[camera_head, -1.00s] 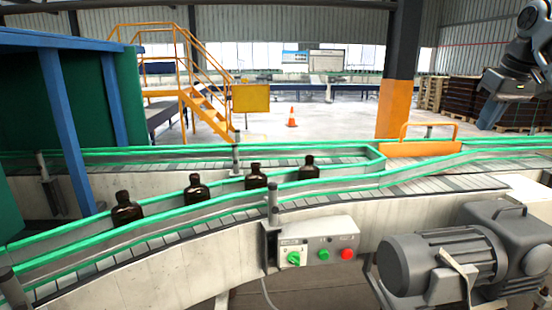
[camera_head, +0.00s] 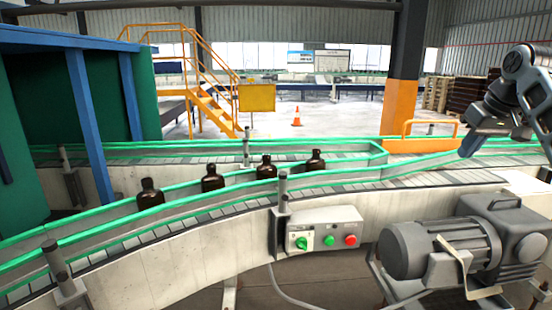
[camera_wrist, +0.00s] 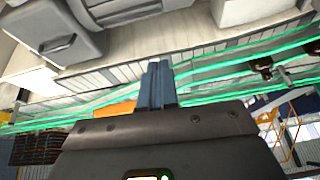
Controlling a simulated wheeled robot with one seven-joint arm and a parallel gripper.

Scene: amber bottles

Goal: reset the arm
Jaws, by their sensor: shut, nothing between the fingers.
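My gripper (camera_head: 470,146) is at the right of the head view, held in the air above the far right part of the conveyor. Its blue fingers are together and empty. In the wrist view the fingers (camera_wrist: 158,84) point up the picture, side by side, with the conveyor behind them. Several dark amber bottles stand upright in a row on the conveyor, well to the left of my gripper; one is the rightmost bottle (camera_head: 316,160). Two bottles also show at the right of the wrist view, one of them at the edge (camera_wrist: 264,68).
The conveyor (camera_head: 420,182) has green guide rails. A grey motor (camera_head: 440,250) and a control box (camera_head: 325,235) with green and red buttons stand in front. A blue and green enclosure (camera_head: 85,110) is at the left. An orange pillar (camera_head: 399,108) rises behind the belt.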

